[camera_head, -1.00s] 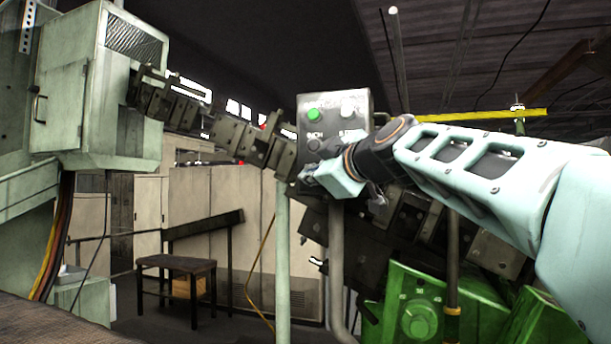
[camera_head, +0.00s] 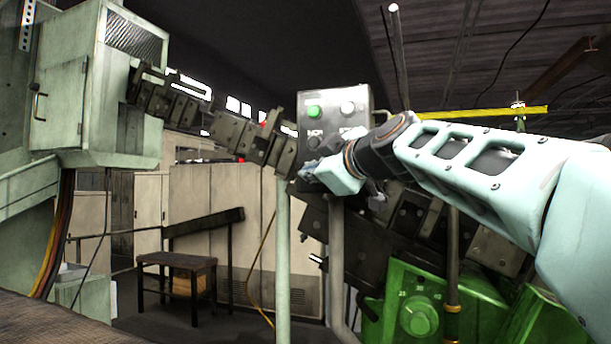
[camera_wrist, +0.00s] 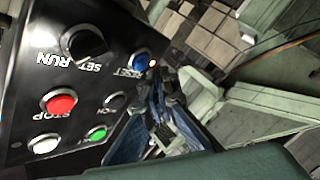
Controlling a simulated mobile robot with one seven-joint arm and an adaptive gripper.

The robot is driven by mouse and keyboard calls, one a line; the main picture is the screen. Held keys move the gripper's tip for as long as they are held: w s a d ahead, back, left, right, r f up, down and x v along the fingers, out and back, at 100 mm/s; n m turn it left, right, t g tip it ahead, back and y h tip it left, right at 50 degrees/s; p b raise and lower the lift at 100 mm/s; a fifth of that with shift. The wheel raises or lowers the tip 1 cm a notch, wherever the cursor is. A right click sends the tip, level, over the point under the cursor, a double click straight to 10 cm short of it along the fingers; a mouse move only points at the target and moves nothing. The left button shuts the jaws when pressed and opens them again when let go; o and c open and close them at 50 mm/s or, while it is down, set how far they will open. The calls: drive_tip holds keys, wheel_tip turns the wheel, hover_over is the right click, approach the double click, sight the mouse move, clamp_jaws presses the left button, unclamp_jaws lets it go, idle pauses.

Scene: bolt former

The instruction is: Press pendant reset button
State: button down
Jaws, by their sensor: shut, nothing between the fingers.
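The control pendant (camera_head: 335,98) is a dark box on a post in the middle of the head view. Its face fills the left of the wrist view (camera_wrist: 60,110), with the lettering upside down. The blue reset button (camera_wrist: 140,57) sits at the face's upper right edge there. My gripper (camera_wrist: 160,75) is shut and empty. Its fingertips are close to the blue button, just right of and below it in the wrist view. I cannot tell whether they touch it. In the head view, my wrist hides the lower part of the pendant.
Around the reset button are a black selector knob (camera_wrist: 84,46), a red stop button (camera_wrist: 59,103) and a green button (camera_wrist: 97,133). A green machine (camera_head: 415,305) stands below my arm. A dark stool (camera_head: 178,265) stands at the lower left. A pale cabinet (camera_head: 95,90) is at upper left.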

drive_tip(key=shift+w, duration=0.1)
idle(0.3)
drive_tip(key=shift+w+d, duration=0.15)
drive_tip(key=shift+w, duration=0.2)
drive_tip(key=shift+w+d, duration=0.25)
drive_tip(key=shift+w, duration=0.15)
idle(0.7)
drive_tip(key=shift+s+a+b, duration=0.35)
drive_tip(key=shift+s+b, duration=0.15)
drive_tip(key=shift+s, duration=0.3)
